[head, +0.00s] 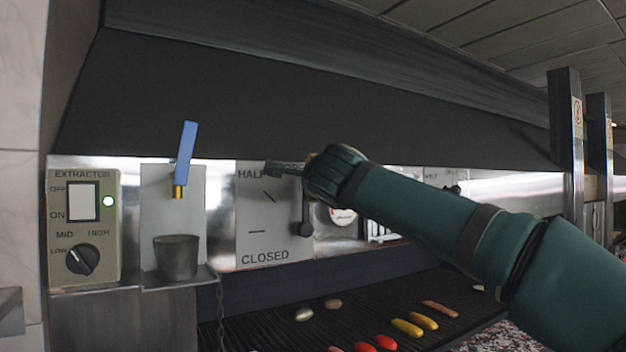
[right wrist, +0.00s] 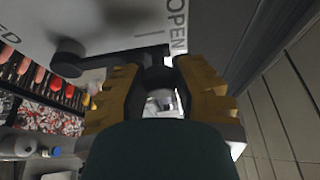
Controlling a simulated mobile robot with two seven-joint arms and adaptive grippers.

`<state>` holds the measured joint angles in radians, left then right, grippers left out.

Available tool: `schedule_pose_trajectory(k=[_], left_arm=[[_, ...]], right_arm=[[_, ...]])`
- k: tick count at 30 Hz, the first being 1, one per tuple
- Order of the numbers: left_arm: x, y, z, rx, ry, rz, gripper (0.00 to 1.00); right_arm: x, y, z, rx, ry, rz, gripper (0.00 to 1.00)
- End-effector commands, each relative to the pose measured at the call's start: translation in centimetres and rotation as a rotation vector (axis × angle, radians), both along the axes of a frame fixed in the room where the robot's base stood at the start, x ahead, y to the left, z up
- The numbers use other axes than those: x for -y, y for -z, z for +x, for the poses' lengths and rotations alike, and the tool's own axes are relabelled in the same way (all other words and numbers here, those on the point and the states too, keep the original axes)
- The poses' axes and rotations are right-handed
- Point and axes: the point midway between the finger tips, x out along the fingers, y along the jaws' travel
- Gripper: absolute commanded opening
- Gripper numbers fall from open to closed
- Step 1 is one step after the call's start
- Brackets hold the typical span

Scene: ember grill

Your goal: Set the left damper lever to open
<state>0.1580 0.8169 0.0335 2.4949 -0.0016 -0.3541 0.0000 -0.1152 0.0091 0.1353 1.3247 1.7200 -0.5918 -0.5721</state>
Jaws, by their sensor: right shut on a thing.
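The left damper plate (head: 255,215) is pale, with HALF and CLOSED readable and the OPEN label at its upper right partly hidden by my gripper. Its dark lever (head: 306,208) rises from a round pivot at the plate's right side and points up toward OPEN. In the right wrist view the lever (right wrist: 112,57) runs from its pivot to beside the word OPEN. My right gripper (head: 290,170) is shut on the lever's outer end; its yellowish fingers (right wrist: 160,75) stand on either side of it. My left gripper is not in view.
An extractor panel (head: 83,222) with a switch and knob is at the left. A blue-handled tool (head: 186,152) and a dark cup (head: 177,257) are beside the plate. The grill (head: 270,325) below bears several foods. A second damper plate is partly hidden behind my right arm.

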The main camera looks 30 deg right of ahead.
Motion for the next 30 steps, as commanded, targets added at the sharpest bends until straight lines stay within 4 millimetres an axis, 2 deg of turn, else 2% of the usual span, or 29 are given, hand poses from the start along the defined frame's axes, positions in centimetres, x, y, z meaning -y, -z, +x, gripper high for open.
schedule_pose_trajectory(k=[8,9,12,23,26,30], left_arm=[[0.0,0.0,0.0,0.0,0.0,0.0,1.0],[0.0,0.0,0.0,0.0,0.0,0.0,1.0],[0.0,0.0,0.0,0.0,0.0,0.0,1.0],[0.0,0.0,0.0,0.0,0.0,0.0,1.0],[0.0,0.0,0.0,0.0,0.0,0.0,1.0],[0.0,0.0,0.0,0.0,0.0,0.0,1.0]], right_arm=[[0.3,-0.1,-0.1,0.002,0.006,0.001,0.0],[0.3,-0.1,-0.1,0.002,0.006,0.001,0.32],[0.3,-0.1,-0.1,0.003,0.005,0.001,0.63],[0.0,-0.1,-0.3,0.001,0.002,0.001,0.63],[-0.3,-0.2,-1.3,0.003,0.002,0.001,0.63],[-1.2,-0.2,-3.7,0.004,0.001,0.0,0.63]])
